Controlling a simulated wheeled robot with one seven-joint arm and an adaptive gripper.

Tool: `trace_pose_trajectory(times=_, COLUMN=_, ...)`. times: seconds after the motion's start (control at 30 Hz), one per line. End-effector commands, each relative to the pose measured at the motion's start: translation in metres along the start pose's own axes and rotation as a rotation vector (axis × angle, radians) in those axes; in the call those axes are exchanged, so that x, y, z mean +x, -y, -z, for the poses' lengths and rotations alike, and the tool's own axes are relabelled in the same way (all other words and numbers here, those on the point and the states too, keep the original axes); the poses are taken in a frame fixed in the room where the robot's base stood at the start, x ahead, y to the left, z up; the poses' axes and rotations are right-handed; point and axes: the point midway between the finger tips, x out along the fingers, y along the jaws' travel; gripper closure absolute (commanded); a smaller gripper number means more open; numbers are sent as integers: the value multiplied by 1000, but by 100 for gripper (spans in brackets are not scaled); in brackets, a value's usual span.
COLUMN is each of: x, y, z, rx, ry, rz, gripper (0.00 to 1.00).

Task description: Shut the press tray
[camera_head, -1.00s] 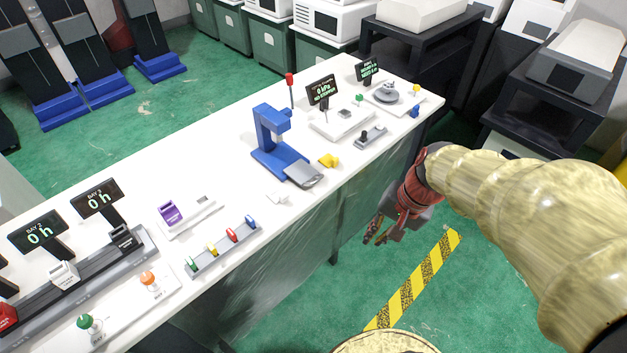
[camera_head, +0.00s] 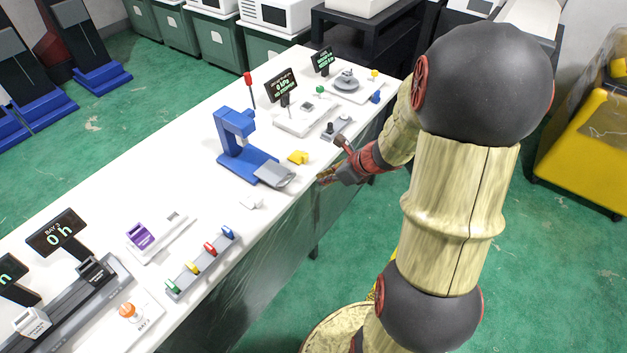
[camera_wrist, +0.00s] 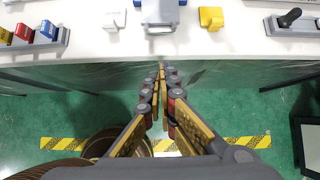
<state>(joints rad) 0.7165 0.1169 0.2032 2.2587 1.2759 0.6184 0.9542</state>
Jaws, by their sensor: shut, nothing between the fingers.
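The blue press (camera_head: 238,145) stands on the white table. Its grey tray (camera_head: 275,173) sticks out from the press base toward the table's front edge. In the wrist view the tray (camera_wrist: 160,14) is at the top middle, cut off by the frame's top. My gripper (camera_head: 324,180) is at the front edge of the table, to the right of the tray and apart from it. In the wrist view my gripper (camera_wrist: 161,72) points at the table edge, its fingers together and empty, just below the tray's front.
A yellow block (camera_head: 298,157) sits right of the tray, and a small white piece (camera_head: 251,202) left of it. A rail with coloured clips (camera_head: 200,262) lies further left. A grey lever box (camera_head: 337,127) is behind my gripper.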

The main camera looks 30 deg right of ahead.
Motion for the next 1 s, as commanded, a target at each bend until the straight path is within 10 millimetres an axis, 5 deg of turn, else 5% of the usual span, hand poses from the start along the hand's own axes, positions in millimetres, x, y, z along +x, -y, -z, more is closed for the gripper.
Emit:
trace_pose_trajectory(times=0.47, x=94, y=-2, z=3, rx=-5, ry=-2, rz=-4, gripper=100)
trace_pose_trajectory(times=0.7, x=114, y=-1, z=-19, rx=-6, ry=-2, rz=-3, gripper=100)
trace_pose_trajectory(times=1.0, x=118, y=-1, z=-25, rx=-6, ry=-1, rz=-2, gripper=100)
